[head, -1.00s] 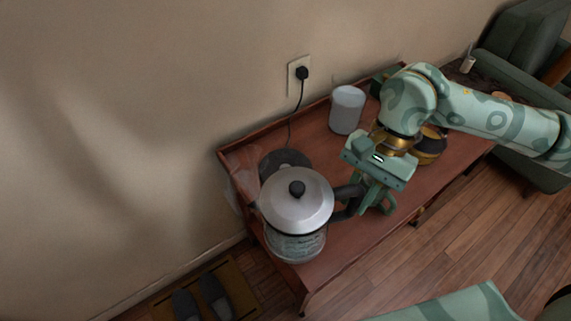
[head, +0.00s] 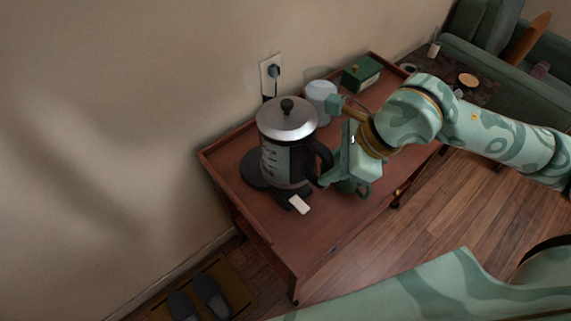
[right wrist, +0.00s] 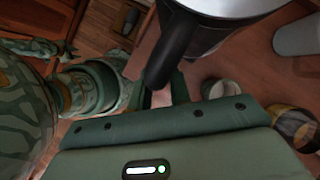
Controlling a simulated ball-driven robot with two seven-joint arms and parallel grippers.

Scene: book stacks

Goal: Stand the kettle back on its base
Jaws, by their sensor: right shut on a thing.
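The kettle (head: 287,150) has a silver lid, a clear body with markings and a black handle (head: 323,158). It is upright at the left part of the wooden table. My right gripper (head: 328,180) is shut on the handle from the right; the dark handle also shows between its fingers in the right wrist view (right wrist: 176,45). The black round base (head: 254,171) shows at the kettle's lower left, mostly hidden by it. The kettle is over the base, but I cannot tell whether it is fully seated. My left gripper is not in view.
A pale canister (head: 319,100) stands behind the kettle, and a green box (head: 361,74) at the far end. A small white piece (head: 299,204) shows in front of the kettle. The outlet (head: 271,76) is on the wall. The table's near left part (head: 282,240) is clear.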

